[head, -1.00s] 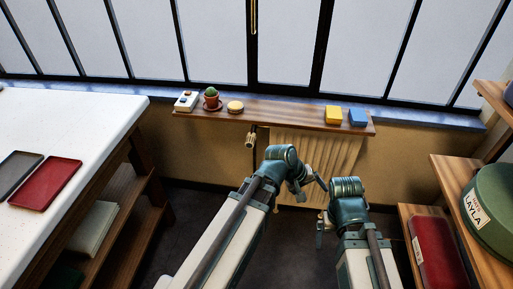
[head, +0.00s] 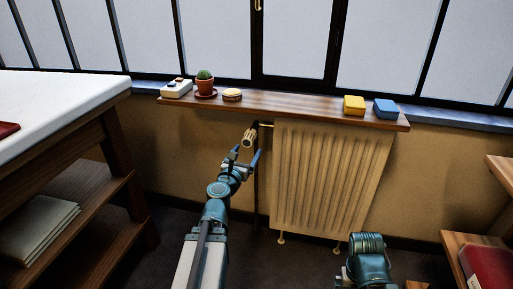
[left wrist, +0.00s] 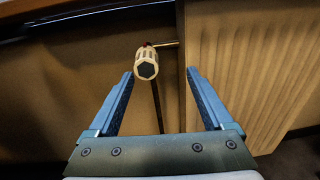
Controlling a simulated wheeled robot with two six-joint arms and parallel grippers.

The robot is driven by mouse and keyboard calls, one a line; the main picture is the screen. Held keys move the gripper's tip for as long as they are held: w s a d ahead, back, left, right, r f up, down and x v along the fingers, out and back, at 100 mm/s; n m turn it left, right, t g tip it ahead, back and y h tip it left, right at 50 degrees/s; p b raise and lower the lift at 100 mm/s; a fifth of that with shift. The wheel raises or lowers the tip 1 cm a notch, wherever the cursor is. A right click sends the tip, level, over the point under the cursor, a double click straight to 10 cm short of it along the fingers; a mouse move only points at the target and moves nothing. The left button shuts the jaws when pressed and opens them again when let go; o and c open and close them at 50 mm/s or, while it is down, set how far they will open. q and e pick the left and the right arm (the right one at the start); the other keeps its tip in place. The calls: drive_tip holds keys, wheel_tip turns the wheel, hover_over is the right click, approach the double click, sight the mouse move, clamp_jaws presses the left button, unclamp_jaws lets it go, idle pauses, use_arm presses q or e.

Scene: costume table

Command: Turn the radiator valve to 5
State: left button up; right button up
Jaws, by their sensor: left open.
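The radiator valve (head: 249,138) is a cream, ribbed knob on a pipe at the upper left corner of the cream radiator (head: 328,180). In the left wrist view the valve (left wrist: 146,66) shows its dark hexagonal end face, with a small red mark behind it. No number can be read on it. My left gripper (head: 245,157) is open and empty, just in front of and below the valve. In the left wrist view the valve appears beyond and between the fingertips (left wrist: 161,72), apart from both. My right arm shows at the bottom, but its fingers are out of view.
A wooden shelf (head: 290,107) runs above the radiator, carrying a cactus pot (head: 205,85), a white box (head: 177,88), a round tin (head: 232,95), a yellow box (head: 354,105) and a blue box (head: 386,109). A white-topped table (head: 60,105) stands left, wooden shelving (head: 470,246) right.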

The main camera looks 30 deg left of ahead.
use_arm(q)
drive_tip(key=shift+s+a+f+n+y, duration=0.1)
drive_tip(key=shift+a+f+n+y, duration=0.15)
drive_tip(key=shift+a+n, duration=0.25)
drive_tip(key=shift+s+a+f+n+y, duration=0.1)
drive_tip(key=shift+a+f+n+y, duration=0.15)
drive_tip(key=shift+a+n, duration=0.2)
drive_tip(key=shift+w+a, duration=0.1)
drive_tip(key=shift+w, duration=0.05)
